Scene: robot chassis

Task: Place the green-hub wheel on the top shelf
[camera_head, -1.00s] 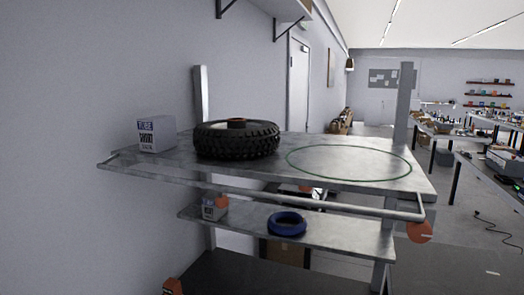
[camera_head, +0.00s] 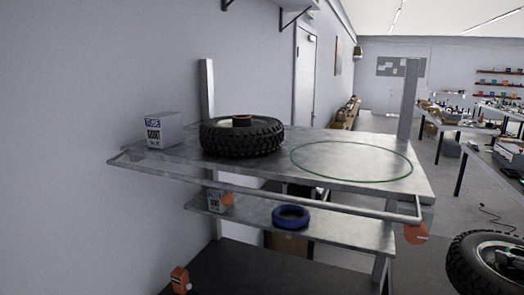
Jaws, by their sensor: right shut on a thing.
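The top shelf (camera_head: 250,172) of a grey metal rack carries a thin green ring outline (camera_head: 352,160) on its right half, with bare surface inside. A black tyre with an orange-brown hub (camera_head: 242,136) lies flat on the shelf's left half. Another wheel (camera_head: 470,262), with a black tyre and pale hub, is upright at the lower right, in front of and below the shelf, cut off by the picture edge. My right gripper (camera_head: 512,264) is shut on this wheel at the edge, mostly hidden. My left gripper is out of view.
A tube box (camera_head: 163,130) stands at the shelf's left end. A blue ring (camera_head: 291,217) and small box lie on the lower shelf. Posts flank the back.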

